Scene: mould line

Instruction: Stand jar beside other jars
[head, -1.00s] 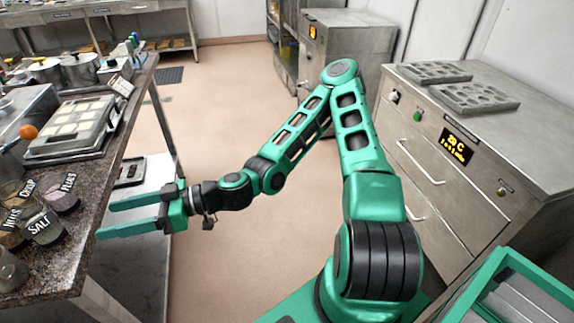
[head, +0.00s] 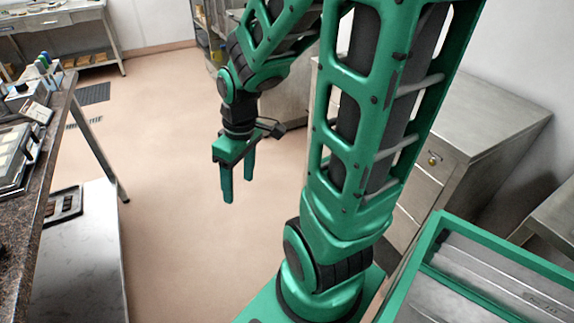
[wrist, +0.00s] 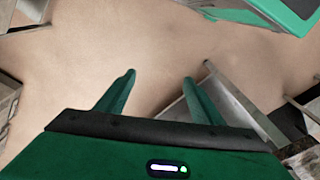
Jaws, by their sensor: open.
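My gripper (head: 237,186) hangs above the open floor, fingers pointing down, right of the counter. It is open and empty. In the wrist view the two green fingers of my gripper (wrist: 160,82) stand apart with only floor between them. No jar shows in the current head view or in the wrist view.
A dark stone counter (head: 42,175) runs along the left, with a mould tray (head: 15,150) on it. A lower shelf (head: 85,245) sits beneath it. A steel drawer cabinet (head: 470,110) stands at the right. The floor (head: 170,200) between them is clear.

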